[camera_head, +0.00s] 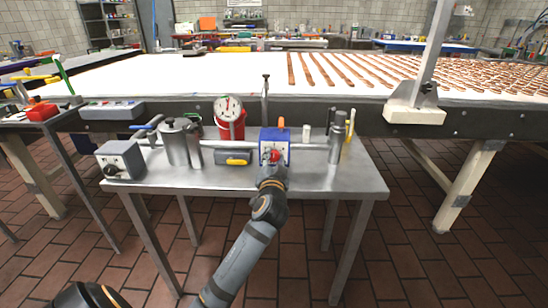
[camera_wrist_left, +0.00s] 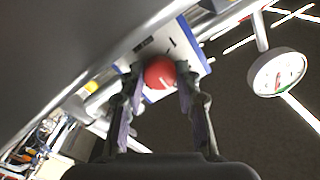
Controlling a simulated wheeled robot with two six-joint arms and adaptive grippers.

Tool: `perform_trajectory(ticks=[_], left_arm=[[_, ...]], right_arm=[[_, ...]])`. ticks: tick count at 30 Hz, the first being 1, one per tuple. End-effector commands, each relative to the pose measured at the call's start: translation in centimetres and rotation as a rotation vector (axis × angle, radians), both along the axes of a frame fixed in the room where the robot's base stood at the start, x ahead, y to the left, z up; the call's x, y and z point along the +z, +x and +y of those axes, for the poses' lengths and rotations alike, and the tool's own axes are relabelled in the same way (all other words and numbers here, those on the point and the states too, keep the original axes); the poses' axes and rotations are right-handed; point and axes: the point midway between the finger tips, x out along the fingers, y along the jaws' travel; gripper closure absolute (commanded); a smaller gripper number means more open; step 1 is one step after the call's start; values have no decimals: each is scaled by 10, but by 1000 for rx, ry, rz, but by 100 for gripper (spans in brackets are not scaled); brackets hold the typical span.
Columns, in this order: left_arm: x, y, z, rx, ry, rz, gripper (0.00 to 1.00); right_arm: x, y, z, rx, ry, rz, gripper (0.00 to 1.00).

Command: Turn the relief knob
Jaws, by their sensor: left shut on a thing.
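The relief knob is a red round knob (camera_head: 270,156) on the front of a blue-and-white box (camera_head: 274,137) on the metal table. In the left wrist view the red knob (camera_wrist_left: 160,73) sits between the two fingers, against the white plate with blue edges (camera_wrist_left: 195,50). My left gripper (camera_head: 271,164) is shut on the knob, and its arm reaches up from the bottom of the head view. The gripper (camera_wrist_left: 160,88) hides the knob's sides. My right gripper is not in view.
The metal table (camera_head: 330,178) also holds a grey box with a dark knob (camera_head: 121,160), a metal canister (camera_head: 175,142), a yellow-and-grey item (camera_head: 236,158) and a round gauge (camera_head: 229,108). A white conveyor (camera_head: 200,75) with brown strips runs behind. A post (camera_head: 430,60) stands at right.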

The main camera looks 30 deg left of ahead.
Motion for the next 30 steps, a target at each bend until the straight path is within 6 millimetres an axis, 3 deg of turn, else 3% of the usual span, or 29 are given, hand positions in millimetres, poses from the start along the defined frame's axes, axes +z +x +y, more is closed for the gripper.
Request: perform_trajectory(ticks=[9,10,14,24,30], left_arm=[[1,0,0,-1,2,-3,99],[1,0,0,-1,2,-3,63],[1,0,0,-2,1,-2,46],[0,-2,-2,-1,-1,-1,44],[-1,-31,-20,-2,-6,-1,44]], right_arm=[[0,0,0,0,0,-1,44],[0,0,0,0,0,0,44],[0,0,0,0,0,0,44],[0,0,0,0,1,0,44],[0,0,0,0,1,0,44]])
